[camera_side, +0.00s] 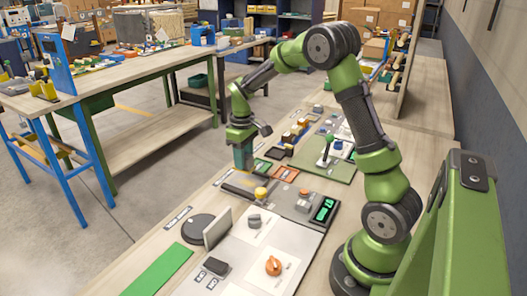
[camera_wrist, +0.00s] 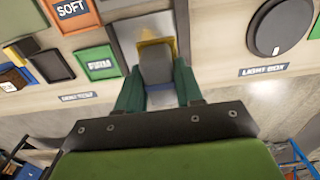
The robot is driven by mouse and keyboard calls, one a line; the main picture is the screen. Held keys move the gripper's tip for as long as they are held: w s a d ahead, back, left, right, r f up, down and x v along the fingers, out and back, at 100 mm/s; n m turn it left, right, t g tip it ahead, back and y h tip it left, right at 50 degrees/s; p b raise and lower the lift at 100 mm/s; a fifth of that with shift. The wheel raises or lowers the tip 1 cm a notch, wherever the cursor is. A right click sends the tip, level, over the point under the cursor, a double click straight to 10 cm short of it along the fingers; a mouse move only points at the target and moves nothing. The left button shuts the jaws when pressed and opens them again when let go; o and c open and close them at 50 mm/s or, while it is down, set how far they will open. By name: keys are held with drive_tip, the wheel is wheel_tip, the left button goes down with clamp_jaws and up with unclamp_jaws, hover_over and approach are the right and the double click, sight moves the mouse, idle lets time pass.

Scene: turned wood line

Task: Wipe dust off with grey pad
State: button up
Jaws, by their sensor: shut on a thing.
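My gripper (camera_side: 243,163) is over the left part of the bench, near the green and orange tiles, pointing down. In the wrist view its two green fingers (camera_wrist: 157,82) are shut on a grey block, which looks like the grey pad (camera_wrist: 156,66). Something yellow (camera_wrist: 155,42) shows just beyond the pad, on or over a pale grey strip. I cannot tell whether the pad touches the surface below. In the side view the pad is not clear at the fingertips. I cannot make out any dust.
A dark round disc (camera_side: 198,228) and an upright pale plate (camera_side: 217,228) stand nearer the camera. A yellow knob (camera_side: 261,193) and a panel with a green display (camera_side: 324,209) lie to the right. A green strip (camera_side: 158,270) lies at the front left.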

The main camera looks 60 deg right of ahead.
drive_tip(key=shift+f, duration=2.75)
drive_tip(key=shift+d+f, duration=0.3)
drive_tip(key=shift+f, duration=0.4)
drive_tip(key=shift+c, duration=0.4)
drive_tip(key=shift+d+f, duration=0.1)
drive_tip(key=shift+d, duration=1.45)
drive_tip(key=shift+a, duration=2)
drive_tip(key=shift+w+d, duration=0.55)
drive_tip(key=shift+w, duration=0.2)
drive_tip(key=shift+d, duration=1.5)
drive_tip(key=shift+a, duration=2)
drive_tip(key=shift+r, duration=4.1)
